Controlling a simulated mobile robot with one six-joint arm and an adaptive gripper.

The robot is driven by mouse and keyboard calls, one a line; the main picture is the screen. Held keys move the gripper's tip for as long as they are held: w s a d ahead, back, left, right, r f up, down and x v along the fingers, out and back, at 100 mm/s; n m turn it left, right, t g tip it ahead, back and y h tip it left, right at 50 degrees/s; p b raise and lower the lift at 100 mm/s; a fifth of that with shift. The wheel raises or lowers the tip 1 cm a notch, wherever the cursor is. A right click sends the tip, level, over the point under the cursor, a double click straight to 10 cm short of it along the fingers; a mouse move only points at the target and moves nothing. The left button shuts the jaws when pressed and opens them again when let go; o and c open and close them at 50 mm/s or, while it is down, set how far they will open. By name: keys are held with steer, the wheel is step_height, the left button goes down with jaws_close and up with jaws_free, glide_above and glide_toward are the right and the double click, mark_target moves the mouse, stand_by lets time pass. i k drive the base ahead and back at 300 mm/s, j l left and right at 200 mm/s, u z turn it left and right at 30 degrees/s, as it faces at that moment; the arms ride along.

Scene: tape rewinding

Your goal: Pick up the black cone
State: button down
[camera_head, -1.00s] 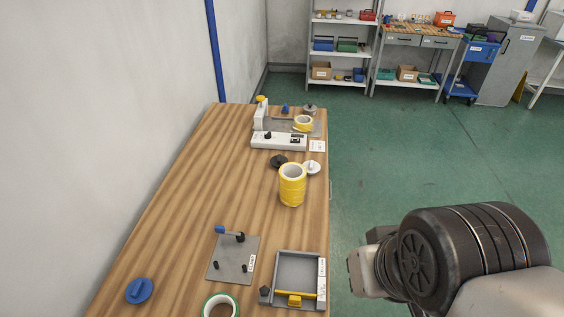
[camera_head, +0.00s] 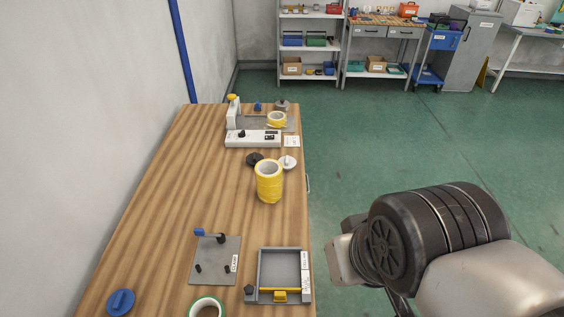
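A small black cone-like piece (camera_head: 254,159) with a wide round base stands on the wooden table. It is just behind and left of the upright yellow tape roll (camera_head: 269,184), which may hide a little of it. A similar white piece (camera_head: 288,162) stands to its right. My arm shows at the lower right, beyond the table's right edge and well away from the black piece. The fingers of my gripper do not show, so I cannot see whether it is open.
A grey plate (camera_head: 215,262), a grey tray (camera_head: 280,250), a green-edged roll (camera_head: 206,303) and a blue disc (camera_head: 121,302) lie nearer. Table wood left of the tape is clear. A wall borders the left.

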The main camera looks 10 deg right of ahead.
mark_target(254, 157)
steer(key=i+l+u, duration=0.25)
steer(key=l, duration=0.7)
steer(key=l+u, duration=0.3)
steer(key=l, duration=0.65)
steer(key=i+l+u, duration=0.4)
steer(key=i, duration=0.3)
steer(key=i+l+u, duration=0.45)
steer(key=i, duration=0.35)
